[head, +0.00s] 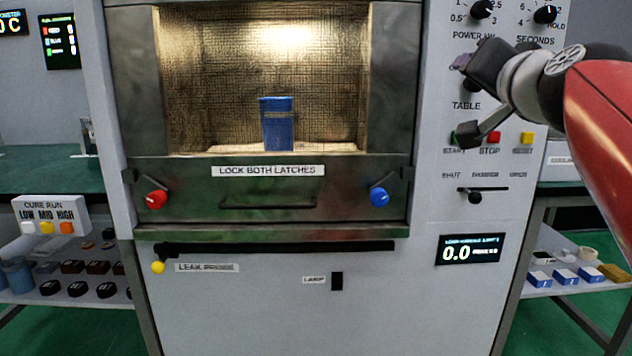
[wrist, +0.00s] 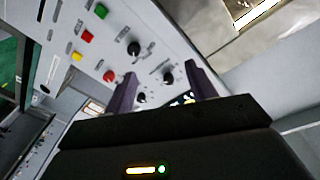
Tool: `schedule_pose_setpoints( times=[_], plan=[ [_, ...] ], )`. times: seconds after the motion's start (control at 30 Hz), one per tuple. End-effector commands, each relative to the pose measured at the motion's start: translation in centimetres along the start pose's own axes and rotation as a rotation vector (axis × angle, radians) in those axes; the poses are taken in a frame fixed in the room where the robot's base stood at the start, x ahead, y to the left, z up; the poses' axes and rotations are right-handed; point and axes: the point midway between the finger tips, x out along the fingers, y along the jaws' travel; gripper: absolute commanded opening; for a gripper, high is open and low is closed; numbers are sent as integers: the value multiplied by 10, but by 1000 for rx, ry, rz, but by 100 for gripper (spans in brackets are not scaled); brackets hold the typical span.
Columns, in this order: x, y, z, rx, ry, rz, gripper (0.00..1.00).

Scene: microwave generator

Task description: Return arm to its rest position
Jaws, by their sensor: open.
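My gripper (head: 459,98) is at the upper right of the head view, in front of the machine's control panel. Its two jaws are apart with nothing between them. In the wrist view, the purple fingers of my gripper (wrist: 161,85) stand apart over the panel's knobs, with no object held. My red and grey arm (head: 600,125) reaches in from the right edge. The microwave machine (head: 270,300) fills the middle, and a blue container (head: 278,125) stands upright in its lit chamber. I cannot tell whether a clear pane covers the chamber.
A red latch knob (head: 156,199) and a blue latch knob (head: 379,197) flank the handle (head: 267,205). Green, red and yellow buttons sit below my gripper, the red one (head: 493,138) marked STOP. Side benches (head: 50,170) hold small items. Green floor shows below.

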Motion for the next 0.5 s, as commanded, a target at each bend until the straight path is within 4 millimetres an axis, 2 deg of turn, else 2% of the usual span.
schedule_pose_setpoints(
  times=[0.03, 0.17, 0.27, 0.4, 0.5],
  plan=[
    [-4, 2, 20, -17, -48, 6, 56],
    [-17, 12, 77, -70, -193, 29, 56],
    [-37, 26, 136, -131, -345, 54, 56],
    [-82, 57, 229, -239, -592, 101, 56],
    [-121, 84, 287, -320, -757, 139, 56]
  ],
)
